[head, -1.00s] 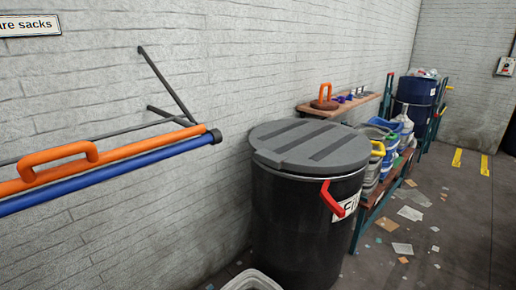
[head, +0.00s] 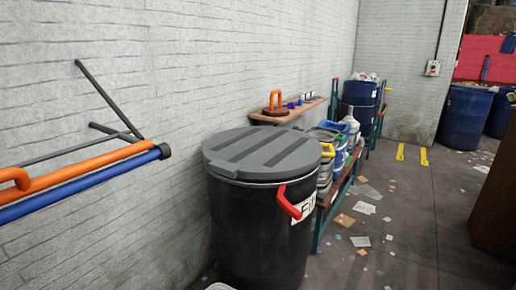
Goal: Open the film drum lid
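The film drum (head: 250,225) is a black barrel standing against the white brick wall, in the middle of the head view. Its dark grey ribbed lid (head: 268,150) lies flat on top and looks closed. A red handle (head: 291,203) sticks out from the drum's front right side. A white label (head: 305,208) beside it is partly hidden by the handle, with the letters "Fi" showing. My gripper is not in view.
An orange bar and a blue bar (head: 85,186) jut from the wall at left. Right of the drum, a low rack (head: 335,190) holds containers. A wall shelf (head: 300,112) is behind. Scraps litter the floor (head: 400,240), which is otherwise open at right.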

